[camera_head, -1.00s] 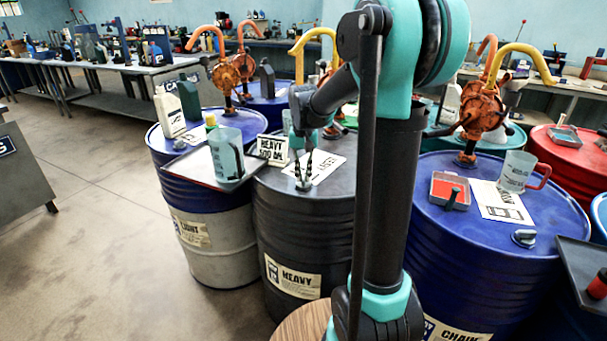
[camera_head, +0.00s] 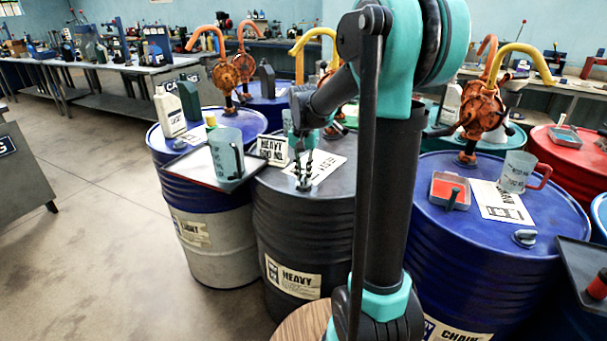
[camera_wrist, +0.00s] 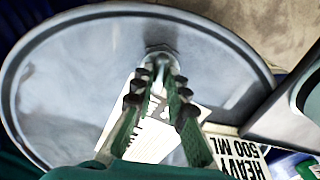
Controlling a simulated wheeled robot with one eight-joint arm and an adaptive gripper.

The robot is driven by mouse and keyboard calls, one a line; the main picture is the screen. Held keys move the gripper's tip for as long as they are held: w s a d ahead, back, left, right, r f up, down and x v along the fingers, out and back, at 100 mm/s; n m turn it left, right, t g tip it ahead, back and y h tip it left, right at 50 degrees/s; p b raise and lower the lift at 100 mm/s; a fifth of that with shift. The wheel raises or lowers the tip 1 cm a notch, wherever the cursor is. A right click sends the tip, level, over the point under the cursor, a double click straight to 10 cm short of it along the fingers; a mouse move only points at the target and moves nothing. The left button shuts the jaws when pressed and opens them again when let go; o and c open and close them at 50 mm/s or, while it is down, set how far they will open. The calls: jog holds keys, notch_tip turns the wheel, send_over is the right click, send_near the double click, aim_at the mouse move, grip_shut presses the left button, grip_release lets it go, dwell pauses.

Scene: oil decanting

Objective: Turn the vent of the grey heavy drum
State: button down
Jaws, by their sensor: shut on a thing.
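The grey heavy drum (camera_head: 270,228) stands left of my arm in the head view, with a "HEAVY" label on its side. Its grey lid (camera_wrist: 70,85) fills much of the wrist view. My gripper (camera_head: 303,178) points down at the lid, near its front edge. In the wrist view my gripper (camera_wrist: 157,68) has its fingertips close together on the vent (camera_wrist: 161,50), a small grey fitting near the lid's rim. The fingers partly hide the vent. A white sheet (camera_head: 322,168) lies on the lid behind the fingers.
A tray (camera_head: 190,170) with a clear jug (camera_head: 226,150) stands left of my gripper. A "HEAVY 500 ML" card (camera_head: 272,149) stands beside it. A blue drum (camera_head: 445,235) with a red-lined tray (camera_head: 450,190) is to the right of my arm.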

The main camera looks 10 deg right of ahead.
aim_at(303, 177)
jog(key=c, duration=1.5)
grip_release()
jog(key=shift+c, duration=0.2)
jog(key=shift+r, duration=0.1)
notch_tip(303, 177, up, 12)
jog(key=s+d+f+n+t, duration=0.2)
jog(key=s+f+n, duration=0.1)
jog(key=s+f, duration=0.8)
jog(key=s+d+f+n+t, duration=0.2)
jog(key=s+f, duration=0.9)
jog(key=shift+s+f+n, duration=0.2)
jog(key=shift+f+n, duration=0.1)
jog(key=shift+n, duration=0.1)
